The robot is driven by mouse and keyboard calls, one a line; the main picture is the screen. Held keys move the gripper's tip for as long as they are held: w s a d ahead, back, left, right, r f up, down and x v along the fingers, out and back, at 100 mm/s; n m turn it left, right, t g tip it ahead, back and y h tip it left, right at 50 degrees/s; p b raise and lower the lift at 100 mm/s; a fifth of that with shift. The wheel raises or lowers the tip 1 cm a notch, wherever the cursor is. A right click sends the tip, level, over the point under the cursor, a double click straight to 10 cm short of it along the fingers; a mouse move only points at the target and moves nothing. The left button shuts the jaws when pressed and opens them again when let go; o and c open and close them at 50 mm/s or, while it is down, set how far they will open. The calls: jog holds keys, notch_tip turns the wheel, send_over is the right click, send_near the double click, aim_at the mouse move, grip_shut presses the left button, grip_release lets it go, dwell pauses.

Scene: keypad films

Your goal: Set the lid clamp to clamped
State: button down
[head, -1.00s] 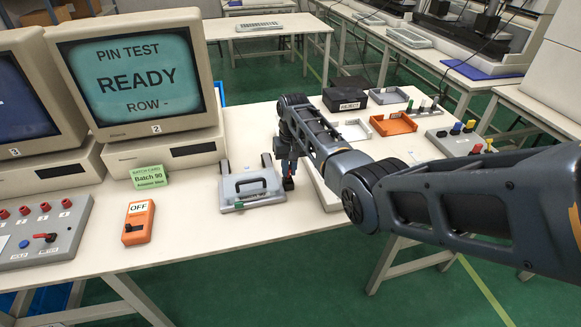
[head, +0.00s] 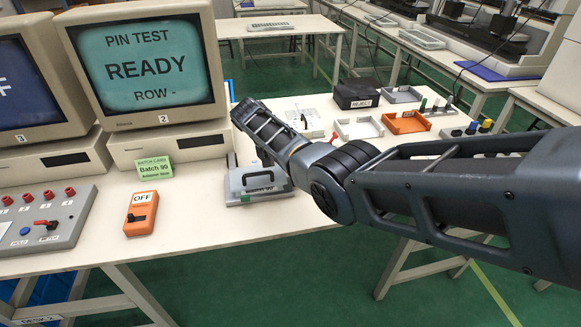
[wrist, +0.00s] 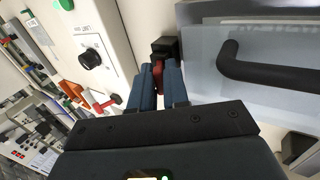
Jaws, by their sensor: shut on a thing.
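The test fixture (head: 262,194) is a grey box with a lid and a black handle, on the bench in front of monitor 2. In the wrist view its pale lid (wrist: 215,50) and black handle (wrist: 262,72) fill the upper right. The lid clamp is a red lever (wrist: 158,72) on a black block (wrist: 164,46) beside the lid's edge. My gripper (wrist: 158,88) has its blue fingers shut on the red lever. In the head view my arm hides the gripper and the clamp. The clamp's exact angle is hard to tell.
An orange OFF switch box (head: 141,213) and a green batch card (head: 155,168) stand left of the fixture. A grey panel with red knobs (head: 40,220) is at far left. A black reject box (head: 357,94) and trays (head: 405,122) lie behind my arm.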

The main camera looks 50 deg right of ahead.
dwell(0.4)
jog(key=c, duration=1.2)
grip_release()
